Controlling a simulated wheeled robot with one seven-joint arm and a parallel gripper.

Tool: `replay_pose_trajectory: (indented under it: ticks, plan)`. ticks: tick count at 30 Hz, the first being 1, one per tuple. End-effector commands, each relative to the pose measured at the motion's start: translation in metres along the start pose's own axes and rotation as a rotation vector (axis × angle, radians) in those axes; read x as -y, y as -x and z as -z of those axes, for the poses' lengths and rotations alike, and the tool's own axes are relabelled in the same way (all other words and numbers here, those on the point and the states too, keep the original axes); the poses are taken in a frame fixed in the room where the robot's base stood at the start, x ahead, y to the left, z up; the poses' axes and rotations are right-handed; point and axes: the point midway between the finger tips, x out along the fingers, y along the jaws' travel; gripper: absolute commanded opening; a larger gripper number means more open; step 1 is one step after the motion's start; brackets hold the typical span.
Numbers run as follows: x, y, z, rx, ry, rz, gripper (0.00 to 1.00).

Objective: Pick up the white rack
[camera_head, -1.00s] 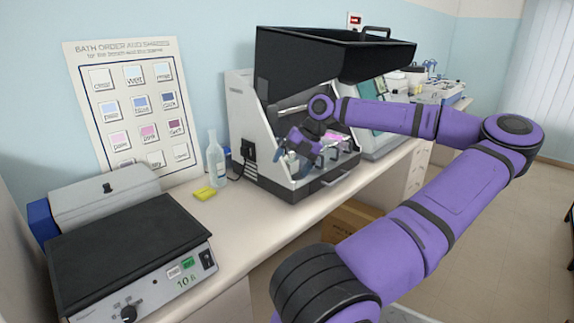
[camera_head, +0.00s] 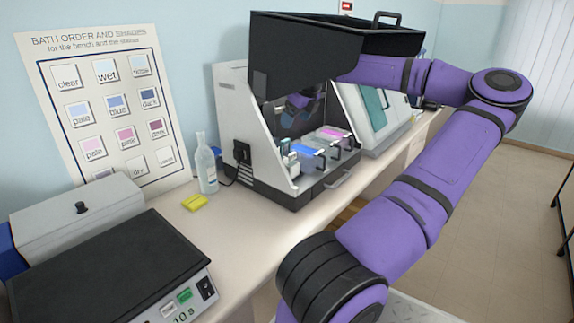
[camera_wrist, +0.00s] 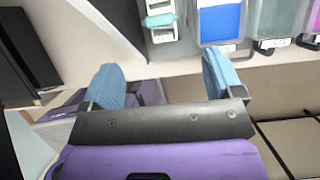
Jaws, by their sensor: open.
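In the wrist view my gripper (camera_wrist: 160,66) is open, its two blue fingers spread wide with nothing between them. Beyond the fingertips, at the top, a small whitish rack-like piece with a teal bar (camera_wrist: 160,20) sits at the left end of the row of baths. It is likely the white rack, but the frame cuts it off. It seems to show in the head view as a small pale and teal item (camera_head: 288,160) at the stainer's left front. My gripper is apart from it. In the head view the hood mostly hides my gripper.
The stainer (camera_head: 248,130) has a raised black hood (camera_head: 325,50) over my forearm. A blue bath (camera_wrist: 220,20) stands right of the rack-like piece, with more baths beyond. A bottle (camera_head: 206,165), yellow block (camera_head: 194,202) and hotplate (camera_head: 110,270) stand left on the bench.

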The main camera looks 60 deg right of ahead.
Motion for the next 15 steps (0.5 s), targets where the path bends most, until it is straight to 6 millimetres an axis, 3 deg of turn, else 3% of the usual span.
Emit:
replay_pose_trajectory:
  ticks: [6,15]
  plan:
    - [0.000,-0.032,0.001,-0.003,-0.001,0.000,0.86]
    - [0.000,-0.055,0.000,-0.002,-0.002,-0.001,0.86]
